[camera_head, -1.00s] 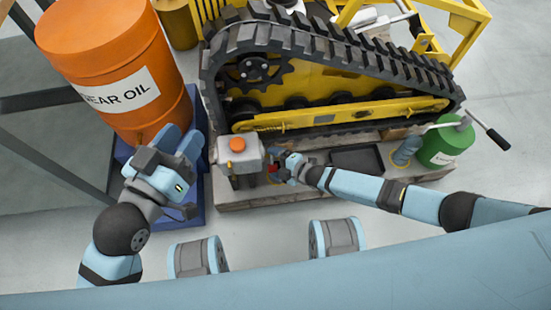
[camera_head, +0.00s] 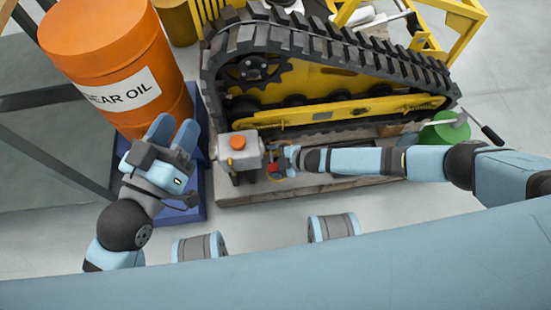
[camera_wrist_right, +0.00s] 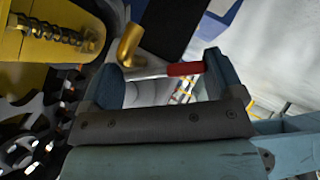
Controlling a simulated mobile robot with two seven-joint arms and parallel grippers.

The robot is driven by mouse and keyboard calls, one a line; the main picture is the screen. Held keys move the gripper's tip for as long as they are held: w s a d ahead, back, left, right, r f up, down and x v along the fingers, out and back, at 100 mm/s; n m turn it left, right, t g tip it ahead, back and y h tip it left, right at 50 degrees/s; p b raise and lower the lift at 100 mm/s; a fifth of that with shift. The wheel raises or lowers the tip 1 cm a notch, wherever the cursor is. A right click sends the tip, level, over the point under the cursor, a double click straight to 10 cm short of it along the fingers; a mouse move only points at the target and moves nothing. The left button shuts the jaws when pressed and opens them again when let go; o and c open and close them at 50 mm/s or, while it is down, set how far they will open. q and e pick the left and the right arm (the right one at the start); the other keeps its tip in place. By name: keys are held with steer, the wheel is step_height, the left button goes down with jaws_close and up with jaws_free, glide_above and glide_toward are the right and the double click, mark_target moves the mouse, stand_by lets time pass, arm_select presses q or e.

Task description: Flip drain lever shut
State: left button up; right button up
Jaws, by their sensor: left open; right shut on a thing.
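The drain lever has a red handle, small in the head view (camera_head: 271,168) and clearer in the right wrist view (camera_wrist_right: 185,69). It lies beside a brass pipe fitting (camera_wrist_right: 130,45). My right gripper (camera_head: 282,160) is at the lever, just right of the grey box with an orange button (camera_head: 238,148). In the wrist view the red handle is between its fingers (camera_wrist_right: 165,72), against the right-hand one. The gripper is shut on the lever; the exact contact is partly hidden. My left gripper (camera_head: 175,132) is open and empty, in front of the orange drum.
The orange gear oil drum (camera_head: 115,65) stands at left on a blue base (camera_head: 190,210). The yellow tracked carrier (camera_head: 320,75) rests on a pallet (camera_head: 235,198) behind the right gripper. A green can (camera_head: 445,135) is at right.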

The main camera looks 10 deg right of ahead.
steer(key=shift+s+d+f, duration=0.15)
steer(key=shift+s+f, duration=0.1)
steer(key=o, duration=1.1)
steer(key=shift+c, duration=0.2)
steer(key=shift+w+r, duration=0.1)
arm_select(q)
steer(key=a+y+p, duration=0.1)
steer(key=p, duration=0.4)
steer(key=shift+a+f+y, duration=0.15)
steer(key=shift+a+y, duration=0.25)
arm_select(e)
steer(key=v, duration=1.4)
